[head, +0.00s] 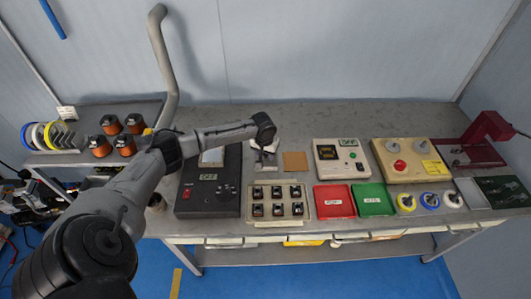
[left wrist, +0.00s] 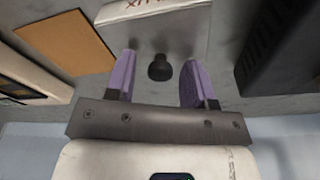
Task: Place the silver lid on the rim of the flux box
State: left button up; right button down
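My left gripper (head: 265,142) hangs over the bench beside the dark scale. In the left wrist view its two purple fingers (left wrist: 160,82) are apart, one on each side of a black knob (left wrist: 160,68), with gaps on both sides. The knob seems to belong to the silver lid (left wrist: 188,38), a plain grey surface behind it. The flux box (left wrist: 150,10), white with red lettering, shows at the top edge of that view, partly cut off. I cannot tell how the lid sits relative to the box rim. My right gripper is not in view.
A dark scale (head: 187,205) stands left of the gripper and a tan square pad (head: 295,161) right of it. In front is a tray of small parts (head: 278,220). Red (head: 334,201) and green (head: 373,199) trays lie further right. Orange spools (head: 112,124) stand at left.

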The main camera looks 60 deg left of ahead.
pick_arm(q)
notch_tip(320, 180, up, 12)
jog(key=s+d+p, duration=0.1)
jog(key=p, duration=0.1)
jog(key=shift+s, duration=0.2)
dwell(0.4)
jog(key=shift+m, duration=0.3)
dwell(0.4)
